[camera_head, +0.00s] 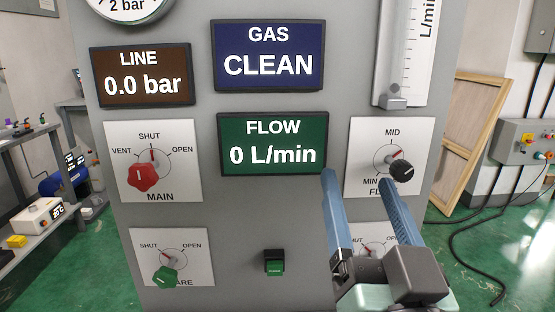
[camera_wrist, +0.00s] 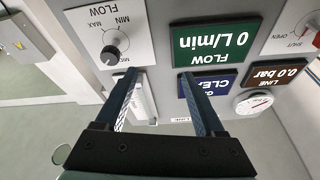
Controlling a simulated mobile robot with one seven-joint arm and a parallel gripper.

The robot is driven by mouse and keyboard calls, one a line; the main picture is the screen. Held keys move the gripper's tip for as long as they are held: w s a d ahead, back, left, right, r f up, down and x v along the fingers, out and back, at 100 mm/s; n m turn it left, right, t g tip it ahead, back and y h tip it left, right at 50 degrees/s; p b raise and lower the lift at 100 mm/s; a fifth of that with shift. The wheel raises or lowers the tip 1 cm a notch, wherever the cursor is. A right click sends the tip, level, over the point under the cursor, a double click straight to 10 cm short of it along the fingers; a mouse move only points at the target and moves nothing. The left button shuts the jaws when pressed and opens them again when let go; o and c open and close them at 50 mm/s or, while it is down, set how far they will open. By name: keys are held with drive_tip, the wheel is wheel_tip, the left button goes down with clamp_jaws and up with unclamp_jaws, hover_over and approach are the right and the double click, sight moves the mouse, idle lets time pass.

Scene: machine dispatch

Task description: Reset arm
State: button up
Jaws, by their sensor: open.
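My gripper (camera_head: 357,178) is open and empty, with its two blue fingers pointing at the grey panel (camera_head: 270,210). In the head view it sits at the lower right, just below the black flow knob (camera_head: 402,171), and it partly covers the dial plate below. In the wrist view my gripper (camera_wrist: 159,75) shows its fingers spread apart, with the black flow knob (camera_wrist: 112,54) beyond and left of the left finger. I cannot tell whether a finger touches the panel. The flow screen (camera_head: 273,143) reads 0 L/min.
The red MAIN knob (camera_head: 144,177), a green knob (camera_head: 165,277) and a green button (camera_head: 274,263) stick out of the panel. The LINE screen (camera_head: 142,75) reads 0.0 bar and the GAS screen (camera_head: 267,55) reads CLEAN. A bench (camera_head: 20,165) stands left; cables (camera_head: 462,235) lie right.

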drive_tip(key=s+a+r+n+t, duration=0.1)
drive_tip(key=s+a+r+t, duration=0.15)
drive_tip(key=r, duration=0.35)
drive_tip(key=s+a+r+n+t+p, duration=0.1)
drive_tip(key=s+a+r, duration=0.1)
drive_tip(key=a+r, duration=0.3)
drive_tip(key=s+a+r+n+t, duration=0.1)
drive_tip(key=s+a+r+t, duration=0.1)
drive_tip(key=r, duration=0.6)
wheel_tip(320, 180, up, 14)
drive_tip(key=p, duration=1.5)
drive_tip(key=shift+w, duration=0.2)
